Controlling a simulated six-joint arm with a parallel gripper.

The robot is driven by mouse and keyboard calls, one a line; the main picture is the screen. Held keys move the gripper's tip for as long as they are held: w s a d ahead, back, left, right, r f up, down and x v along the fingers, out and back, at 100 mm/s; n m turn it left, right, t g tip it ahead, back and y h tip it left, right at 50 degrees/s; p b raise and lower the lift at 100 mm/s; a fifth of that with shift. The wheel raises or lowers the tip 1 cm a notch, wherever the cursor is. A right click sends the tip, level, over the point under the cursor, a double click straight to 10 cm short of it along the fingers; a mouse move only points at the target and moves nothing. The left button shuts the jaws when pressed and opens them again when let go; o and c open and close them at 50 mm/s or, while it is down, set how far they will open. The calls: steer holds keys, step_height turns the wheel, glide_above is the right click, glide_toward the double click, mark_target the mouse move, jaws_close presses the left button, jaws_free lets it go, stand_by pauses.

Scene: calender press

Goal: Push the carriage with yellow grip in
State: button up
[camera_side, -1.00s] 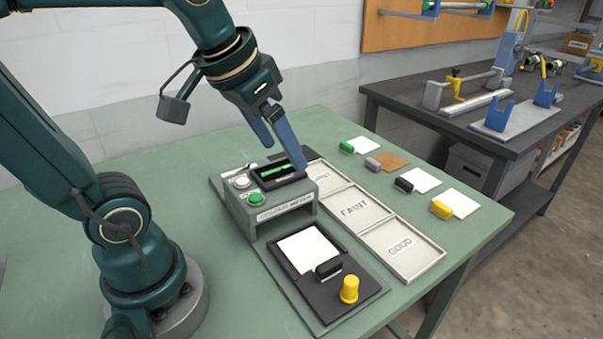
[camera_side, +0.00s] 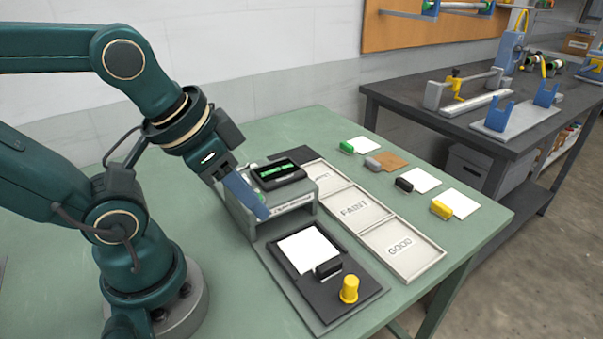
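The carriage (camera_side: 298,276) is a dark flat tray that sticks out in front of the grey meter housing (camera_side: 292,221). Its yellow grip (camera_side: 349,289) stands upright at the near right end. A white card (camera_side: 308,249) with a black clip (camera_side: 328,269) lies on the carriage. My gripper (camera_side: 264,214) points down over the front left part of the housing, in front of its buttons, apart from the yellow grip. One blue finger shows clearly; the other is mostly hidden, so its opening is unclear. I see nothing held.
The housing has a lit green display (camera_side: 279,172). Trays marked FAINT (camera_side: 376,223) and GOOD (camera_side: 432,258) lie right of it, with a third partly hidden behind. The green table (camera_side: 235,300) is clear left of the carriage.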

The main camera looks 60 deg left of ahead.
steer(key=r, duration=0.1)
steer(key=r+m, duration=0.2)
steer(key=shift+w+a, duration=0.15)
steer(key=shift+w, duration=0.1)
jaws_close()
steer(key=w+d+r+m+g, duration=0.3)
steer(key=w+d+r+m, duration=0.35)
steer(key=w+m, duration=0.2)
steer(key=w+d+f+m+g+y, duration=0.1)
steer(key=w+d+f+m+y, duration=0.1)
steer(key=d+f+m, duration=0.4)
steer(key=s+d+f+m+g, duration=0.1)
steer(key=s+d+f, duration=0.1)
steer(key=d+f, duration=0.5)
steer(key=shift+y, duration=0.4)
steer(key=x, duration=0.3)
steer(key=a+x, duration=0.1)
steer(key=x, duration=0.5)
steer(key=shift+a+r, duration=0.1)
steer(key=shift+a, duration=1)
